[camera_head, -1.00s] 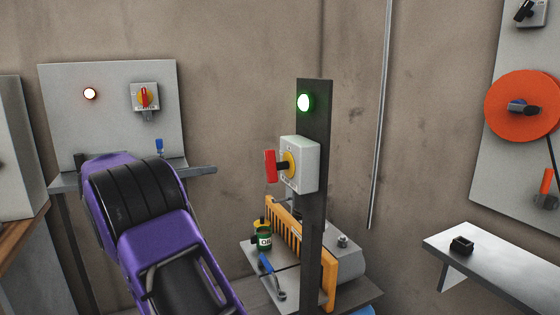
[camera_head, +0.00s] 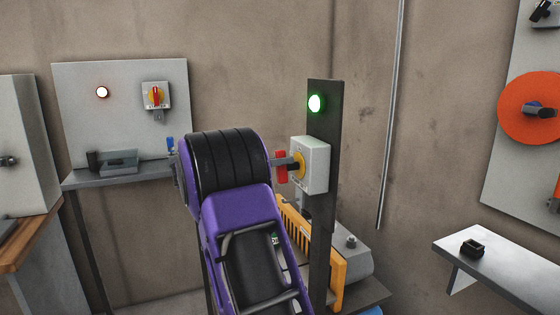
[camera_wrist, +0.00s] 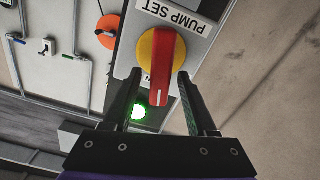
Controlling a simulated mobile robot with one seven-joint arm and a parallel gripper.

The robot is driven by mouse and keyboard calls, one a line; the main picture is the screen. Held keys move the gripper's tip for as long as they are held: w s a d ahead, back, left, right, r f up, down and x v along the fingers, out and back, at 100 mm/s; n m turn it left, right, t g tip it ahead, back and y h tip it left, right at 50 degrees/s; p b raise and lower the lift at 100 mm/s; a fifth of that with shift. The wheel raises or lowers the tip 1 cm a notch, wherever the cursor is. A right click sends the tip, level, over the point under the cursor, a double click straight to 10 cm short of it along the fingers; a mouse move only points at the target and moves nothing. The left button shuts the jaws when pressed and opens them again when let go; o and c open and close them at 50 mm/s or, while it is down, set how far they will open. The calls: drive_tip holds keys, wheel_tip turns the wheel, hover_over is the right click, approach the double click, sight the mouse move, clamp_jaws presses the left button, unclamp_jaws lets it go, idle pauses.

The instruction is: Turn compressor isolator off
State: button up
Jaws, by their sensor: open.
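A grey isolator box (camera_head: 313,166) with a yellow disc and a red handle (camera_head: 281,168) is fixed to a dark post. In the wrist view, the red handle (camera_wrist: 163,70) crosses the yellow disc (camera_wrist: 147,47), and the box label (camera_wrist: 175,14) reads "PUMP SET" upside down. A lit green lamp (camera_head: 316,103) is above the box; it also shows in the wrist view (camera_wrist: 138,111). My gripper (camera_wrist: 160,73) is open, its fingers on either side of the handle in the picture. I see gaps beside the handle; contact is not visible. In the head view, my arm partly hides the gripper.
A second isolator (camera_head: 156,96) and a lit reddish lamp (camera_head: 102,92) are on a grey back panel. An orange guard (camera_head: 328,270) and a grey tank (camera_head: 348,252) stand by the post (camera_head: 322,205).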

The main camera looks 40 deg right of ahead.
drive_tip(key=shift+d, duration=0.25)
clamp_jaws()
